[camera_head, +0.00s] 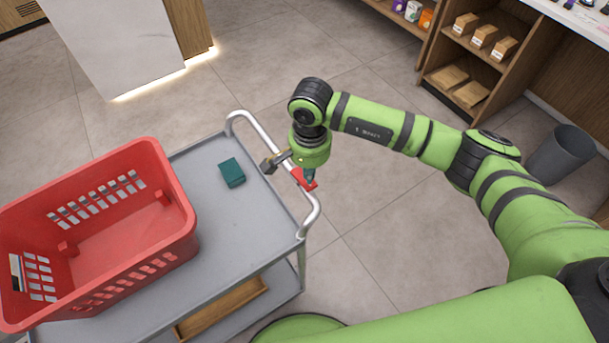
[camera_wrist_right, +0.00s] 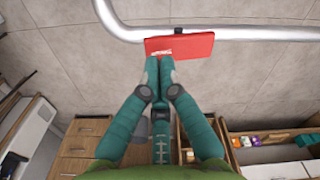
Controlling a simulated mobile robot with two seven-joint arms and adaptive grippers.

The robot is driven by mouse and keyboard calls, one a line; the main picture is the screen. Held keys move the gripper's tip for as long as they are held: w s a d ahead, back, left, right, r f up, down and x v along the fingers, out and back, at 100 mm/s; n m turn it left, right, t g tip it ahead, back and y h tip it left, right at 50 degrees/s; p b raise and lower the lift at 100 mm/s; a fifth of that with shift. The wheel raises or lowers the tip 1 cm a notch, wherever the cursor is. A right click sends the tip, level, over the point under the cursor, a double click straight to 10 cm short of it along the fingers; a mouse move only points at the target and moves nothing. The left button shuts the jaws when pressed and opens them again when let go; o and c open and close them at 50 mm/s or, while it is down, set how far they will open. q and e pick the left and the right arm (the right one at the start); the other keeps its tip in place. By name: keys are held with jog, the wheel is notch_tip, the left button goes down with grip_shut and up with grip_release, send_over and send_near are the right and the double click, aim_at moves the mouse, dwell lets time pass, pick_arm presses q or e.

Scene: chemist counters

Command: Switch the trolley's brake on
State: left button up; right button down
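The grey trolley (camera_head: 235,205) stands at the left, with a bent metal handle (camera_head: 262,135) along its right side. A red flat brake lever (camera_head: 301,179) sits on this handle. In the right wrist view the red lever (camera_wrist_right: 185,45) hangs from the handle tube (camera_wrist_right: 240,34) by a small black clamp. My right gripper (camera_head: 310,176) points down at the lever from above. In the wrist view its teal fingertips (camera_wrist_right: 160,62) are together with nothing visible between them. They are at the lever's near edge; I cannot tell whether they touch it. My left gripper is not in view.
A red basket (camera_head: 150,235) and a small teal box (camera_head: 232,172) are on the trolley's top. A grey bin (camera_head: 562,153) and shelves (camera_head: 475,60) stand at the right. The floor behind the handle is clear.

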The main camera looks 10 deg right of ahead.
jog(key=shift+f+b, duration=1.3)
jog(key=shift+b, duration=0.1)
dwell(1.0)
jog(key=shift+r, duration=0.1)
jog(key=shift+r+p, duration=1.45)
jog(key=shift+r, duration=2)
